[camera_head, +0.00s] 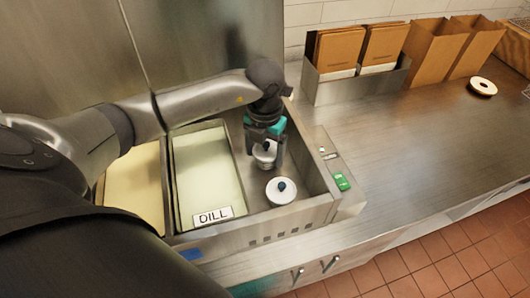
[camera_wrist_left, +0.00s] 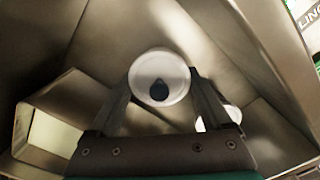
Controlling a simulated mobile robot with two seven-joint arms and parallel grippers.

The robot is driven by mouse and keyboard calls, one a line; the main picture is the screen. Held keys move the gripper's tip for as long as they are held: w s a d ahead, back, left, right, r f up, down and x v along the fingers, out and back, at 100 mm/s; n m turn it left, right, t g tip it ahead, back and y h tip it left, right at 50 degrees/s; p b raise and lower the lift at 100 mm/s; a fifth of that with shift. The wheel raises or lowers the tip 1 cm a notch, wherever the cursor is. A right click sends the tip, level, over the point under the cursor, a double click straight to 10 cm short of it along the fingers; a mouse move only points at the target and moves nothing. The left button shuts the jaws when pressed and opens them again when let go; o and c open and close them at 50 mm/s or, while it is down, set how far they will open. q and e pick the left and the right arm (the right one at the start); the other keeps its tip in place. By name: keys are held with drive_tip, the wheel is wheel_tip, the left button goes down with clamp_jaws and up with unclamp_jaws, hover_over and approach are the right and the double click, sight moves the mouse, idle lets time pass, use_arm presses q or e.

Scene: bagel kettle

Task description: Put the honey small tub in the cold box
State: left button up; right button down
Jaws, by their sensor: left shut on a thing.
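My left gripper (camera_head: 266,150) reaches down into the right compartment of the steel cold box (camera_head: 318,180). It is shut on a small white tub (camera_head: 264,158) with a dark knob on its lid, taken to be the honey small tub. The held tub also shows between the fingers in the left wrist view (camera_wrist_left: 147,88). I cannot tell whether its base touches the compartment floor. A second white tub (camera_head: 287,195) with a dark knob stands nearer the front of the same compartment; a finger partly hides it in the wrist view. No honey label is legible. My right gripper is out of view.
A pale tub labelled DILL (camera_head: 212,170) and a yellowish one (camera_head: 137,188) fill the compartments to the left. The compartment walls stand close around my gripper. Paper bags (camera_head: 435,50) and a bagel (camera_head: 483,86) are on the counter (camera_head: 420,130), whose middle is clear.

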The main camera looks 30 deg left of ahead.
use_arm(q)
drive_tip(key=shift+f, duration=0.25)
drive_tip(key=o, duration=1.2)
drive_tip(key=shift+f, duration=0.1)
drive_tip(key=shift+o, duration=0.2)
wheel_tip(320, 180, up, 12)
drive_tip(key=shift+r, duration=0.2)
